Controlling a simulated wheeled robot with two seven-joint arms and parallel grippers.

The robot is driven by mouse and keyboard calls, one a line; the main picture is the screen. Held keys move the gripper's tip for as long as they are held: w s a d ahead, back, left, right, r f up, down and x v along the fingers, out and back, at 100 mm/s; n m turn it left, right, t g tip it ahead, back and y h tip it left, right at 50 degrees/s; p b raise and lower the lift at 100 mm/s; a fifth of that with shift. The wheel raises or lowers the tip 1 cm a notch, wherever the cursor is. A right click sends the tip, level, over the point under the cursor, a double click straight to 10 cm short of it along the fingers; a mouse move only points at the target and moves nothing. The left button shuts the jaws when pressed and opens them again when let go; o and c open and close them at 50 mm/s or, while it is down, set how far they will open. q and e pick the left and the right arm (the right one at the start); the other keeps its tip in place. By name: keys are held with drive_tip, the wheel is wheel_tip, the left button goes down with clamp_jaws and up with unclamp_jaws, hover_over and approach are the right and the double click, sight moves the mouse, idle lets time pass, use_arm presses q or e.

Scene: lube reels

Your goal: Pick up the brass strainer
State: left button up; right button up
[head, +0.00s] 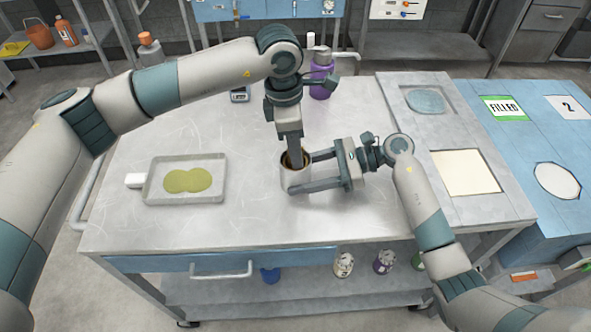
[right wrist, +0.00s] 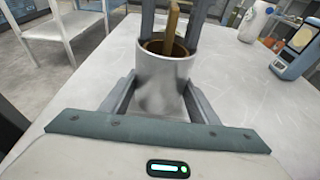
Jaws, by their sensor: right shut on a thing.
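The brass strainer (right wrist: 172,22) stands inside a metal cup (right wrist: 163,82). Its brass upright and part of its ring show at the cup's mouth in the right wrist view. In the head view the strainer (head: 286,160) is mostly hidden by my left gripper (head: 294,160), which points straight down at the cup. In the right wrist view the left gripper's fingers stand on either side of the brass upright, with gaps between. My right gripper (head: 300,180) is shut around the cup from the right, and the cup stands upright at the worktable (head: 240,225).
A shallow tray (head: 148,193) with yellow-green liquid lies on the left. A purple bottle (head: 320,78) and a small scale (head: 240,96) stand behind. A raised panel (head: 415,150) with a round glassy patch and a cream square is on the right. The front middle is clear.

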use_arm(q)
clamp_jaws()
drive_tip(key=shift+r, duration=0.15)
wheel_tip(320, 180, up, 18)
idle(0.7)
idle(0.3)
use_arm(e)
drive_tip(key=o, duration=0.9)
drive_tip(key=shift+d, duration=0.1)
